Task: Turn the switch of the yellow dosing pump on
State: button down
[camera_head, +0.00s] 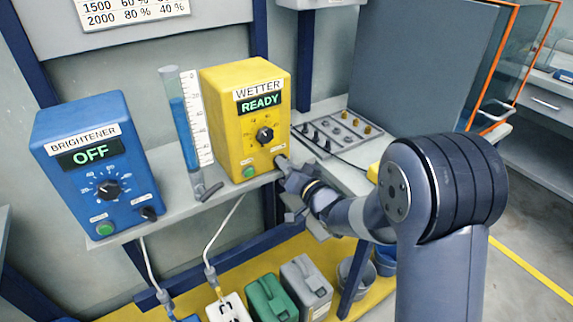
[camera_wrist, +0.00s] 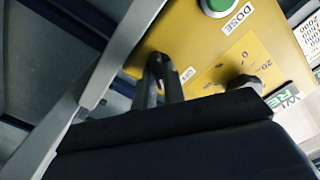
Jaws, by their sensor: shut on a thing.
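The yellow dosing pump (camera_head: 224,112), labelled WETTER, stands on the shelf, and its display (camera_head: 260,101) reads READY in green. Its black dial (camera_head: 265,134) is on the front, with a green button (camera_head: 249,172) at the lower left. My gripper (camera_head: 284,163) is at the lower right of this front, shut on the switch there; the fingers mostly hide the switch. In the wrist view my fingertips (camera_wrist: 158,68) meet at the yellow panel (camera_wrist: 190,45), with the green DOSE button (camera_wrist: 215,6) and the dial (camera_wrist: 243,83) nearby.
A blue pump (camera_head: 80,130) labelled BRIGHTENER reads OFF at the left. A clear measuring tube (camera_head: 186,120) with blue liquid stands between the pumps. Several canisters (camera_head: 268,297) stand below the shelf. A panel of knobs (camera_head: 335,133) lies to the right.

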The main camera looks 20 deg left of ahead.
dwell(0.4)
jog(key=c, duration=1.5)
grip_release()
jog(key=shift+d, duration=0.1)
jog(key=v, duration=1)
jog(key=shift+s+d, duration=0.2)
jog(key=shift+d, duration=0.05)
jog(key=x, duration=1.1)
jog(key=shift+s, duration=0.1)
jog(key=shift+s+d, duration=0.1)
jog(key=shift+d, duration=0.05)
